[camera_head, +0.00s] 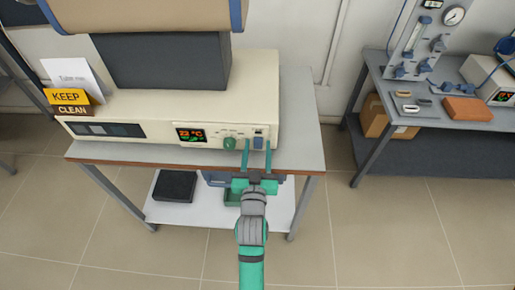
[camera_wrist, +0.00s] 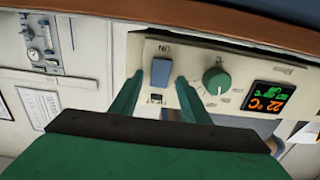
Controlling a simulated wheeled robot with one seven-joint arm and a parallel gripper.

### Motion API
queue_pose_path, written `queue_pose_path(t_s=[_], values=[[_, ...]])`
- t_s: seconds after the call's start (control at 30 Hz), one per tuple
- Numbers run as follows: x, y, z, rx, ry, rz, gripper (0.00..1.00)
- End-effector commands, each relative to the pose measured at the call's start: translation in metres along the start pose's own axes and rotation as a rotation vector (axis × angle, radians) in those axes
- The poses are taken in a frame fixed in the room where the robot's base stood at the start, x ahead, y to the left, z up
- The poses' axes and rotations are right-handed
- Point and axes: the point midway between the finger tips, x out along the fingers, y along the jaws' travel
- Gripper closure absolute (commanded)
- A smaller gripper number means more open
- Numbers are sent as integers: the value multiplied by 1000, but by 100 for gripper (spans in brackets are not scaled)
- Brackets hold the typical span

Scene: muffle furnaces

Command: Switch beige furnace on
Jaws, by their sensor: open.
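The beige furnace (camera_head: 265,85) stands on a grey table. Its front panel has a display (camera_head: 191,135) reading 22 °C, a round green knob (camera_head: 229,143) and a blue rocker switch (camera_head: 258,142) at the right end. In the wrist view, the blue switch (camera_wrist: 160,72) shows between the finger tips, with the knob (camera_wrist: 216,81) and display (camera_wrist: 268,97) to its right. My gripper (camera_head: 257,148) is open, its two green fingers reaching to the panel on either side of the switch. It also shows in the wrist view (camera_wrist: 155,90). Whether the fingers touch the panel cannot be told.
A yellow KEEP CLEAN sign (camera_head: 70,98) stands at the table's left end. A lower shelf (camera_head: 210,210) holds a dark block (camera_head: 174,186). A second bench (camera_head: 440,110) at the right carries a brick-coloured block (camera_head: 467,109) and small items. The floor in front is clear.

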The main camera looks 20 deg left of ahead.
Motion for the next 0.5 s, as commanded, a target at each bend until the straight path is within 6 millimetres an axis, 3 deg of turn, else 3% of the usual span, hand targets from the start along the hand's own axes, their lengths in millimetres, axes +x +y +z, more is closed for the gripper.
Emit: queue_pose_path(t_s=[0.3,0.47,0.5], values=[[2,0,0,0,0,0,60],[1,0,0,0,0,-1,98],[1,0,0,0,0,-1,99]])
